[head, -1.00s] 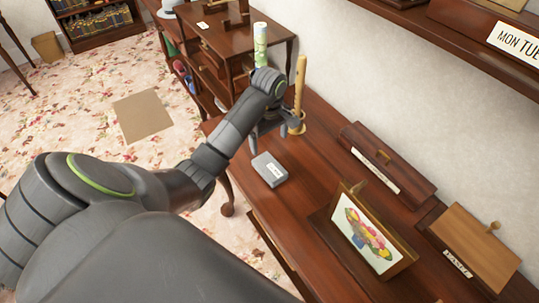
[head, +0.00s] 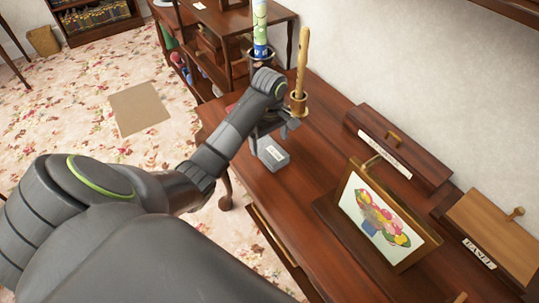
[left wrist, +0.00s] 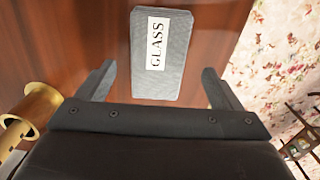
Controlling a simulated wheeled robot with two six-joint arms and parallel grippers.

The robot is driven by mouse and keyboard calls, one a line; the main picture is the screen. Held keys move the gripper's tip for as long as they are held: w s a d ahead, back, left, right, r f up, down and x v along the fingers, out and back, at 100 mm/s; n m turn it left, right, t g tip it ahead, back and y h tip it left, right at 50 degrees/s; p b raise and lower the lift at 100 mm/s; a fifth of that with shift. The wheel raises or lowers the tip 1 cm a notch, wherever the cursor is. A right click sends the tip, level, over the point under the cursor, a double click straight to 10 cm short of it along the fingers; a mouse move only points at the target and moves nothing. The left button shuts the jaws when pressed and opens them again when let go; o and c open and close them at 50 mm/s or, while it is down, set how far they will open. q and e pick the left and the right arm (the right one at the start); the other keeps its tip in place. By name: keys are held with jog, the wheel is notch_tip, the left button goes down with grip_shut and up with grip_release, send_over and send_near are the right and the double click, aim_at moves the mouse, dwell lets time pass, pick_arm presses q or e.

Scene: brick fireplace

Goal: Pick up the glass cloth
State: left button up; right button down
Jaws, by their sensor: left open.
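The glass cloth (head: 272,153) is a small folded grey block with a white label, lying flat on the wooden table. In the left wrist view the cloth (left wrist: 174,78) carries the word GLASS and lies ahead of and between my open fingers, its near end close to the finger tips. My left gripper (left wrist: 158,82) is open and empty. In the head view the left gripper (head: 270,128) is right by the far end of the cloth and hides part of it. I cannot tell its exact height above the table. My right gripper is not in view.
A brass holder with a wooden stick (head: 299,100) stands close beside the left gripper. Behind is a patterned cylinder (head: 261,30). To the right are a framed flower picture (head: 377,215), a dark box (head: 398,146) and a lighter wooden box (head: 494,236). Table (head: 290,205) in front is clear.

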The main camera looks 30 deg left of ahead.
aim_at(270, 149)
pick_arm(q)
jog(key=shift+f+b, duration=0.7)
jog(key=shift+f, duration=0.25)
jog(key=shift+w+a+f+p, duration=0.1)
jog(key=shift+f+p, duration=0.35)
jog(key=shift+f, duration=1)
jog(key=c, duration=1.1)
jog(key=shift+o, duration=0.2)
